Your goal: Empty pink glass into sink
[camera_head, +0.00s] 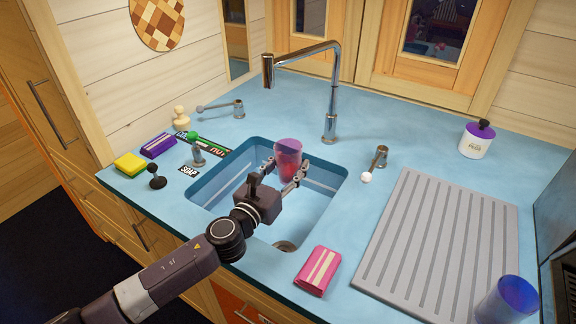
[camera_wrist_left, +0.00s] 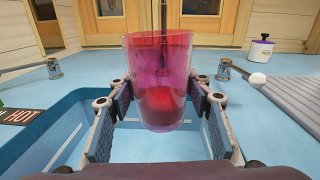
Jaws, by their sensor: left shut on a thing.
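The pink glass (camera_head: 288,158) is see-through and upright, held over the blue sink (camera_head: 330,187). My left gripper (camera_head: 291,172) is shut on it, one finger on each side. In the left wrist view the glass (camera_wrist_left: 160,82) stands between the fingers, with red contents in its lower part. The sink basin lies below, and its drain (camera_head: 285,246) shows near the front. The chrome faucet (camera_head: 331,100) stands behind the sink. My right gripper is not in view.
A pink-striped packet (camera_head: 317,270) lies at the sink's front right edge. A grey ribbed drainboard (camera_head: 440,240) and a blue-purple glass (camera_head: 508,300) are to the right. A white pot (camera_head: 476,140) stands at the back right. Sponges (camera_head: 130,164) and small knobs sit left of the sink.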

